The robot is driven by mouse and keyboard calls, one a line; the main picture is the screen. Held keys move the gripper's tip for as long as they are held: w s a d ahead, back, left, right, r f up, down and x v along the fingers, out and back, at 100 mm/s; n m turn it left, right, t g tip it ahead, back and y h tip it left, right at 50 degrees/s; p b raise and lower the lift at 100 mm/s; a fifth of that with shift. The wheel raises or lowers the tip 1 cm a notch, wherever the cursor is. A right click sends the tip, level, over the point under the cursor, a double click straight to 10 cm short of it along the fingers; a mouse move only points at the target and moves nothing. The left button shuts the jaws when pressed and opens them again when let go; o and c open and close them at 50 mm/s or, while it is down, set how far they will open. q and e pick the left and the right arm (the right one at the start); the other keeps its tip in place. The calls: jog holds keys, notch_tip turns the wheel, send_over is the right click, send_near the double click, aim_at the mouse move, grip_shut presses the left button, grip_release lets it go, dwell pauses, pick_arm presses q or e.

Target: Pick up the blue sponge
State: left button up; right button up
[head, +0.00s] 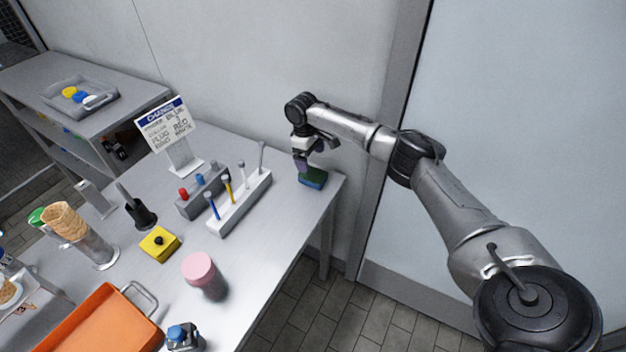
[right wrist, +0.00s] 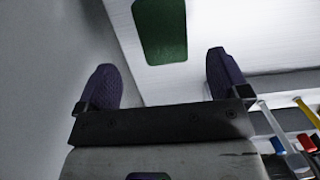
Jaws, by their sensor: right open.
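The blue sponge (head: 313,178) lies at the far right corner of the grey table, near the wall; its top is green and its side is blue. In the right wrist view its green top (right wrist: 162,30) shows ahead of the fingers, partly cut off by the upper frame edge. My right gripper (head: 303,164) points down just above the sponge's far left side. In the right wrist view its purple fingers (right wrist: 163,68) are wide apart with nothing between them. The sponge appears apart from the fingers. My left gripper is not in view.
A sign (head: 168,125), a yellow block (head: 159,243), a pink-topped jar (head: 204,274) and an orange tray (head: 100,325) stand further left. The table edge and wall are close to the sponge.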

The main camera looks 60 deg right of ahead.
aim_at(313, 174)
notch_tip(313, 174, down, 2)
jog(key=shift+s, duration=0.15)
jog(key=shift+s+a+f+b, duration=0.1)
jog(key=shift+s+f+b, duration=0.15)
jog(key=shift+f+b, duration=0.7)
jog(key=shift+s+a+f+b, duration=0.1)
jog(key=shift+s+f+b, duration=0.1)
jog(key=shift+f, duration=1.4)
jog(key=shift+f, duration=0.1)
jog(key=shift+f+p, duration=0.2)
jog(key=shift+p, duration=0.35)
jog(key=c, duration=1.1)
jog(key=shift+o, duration=0.2)
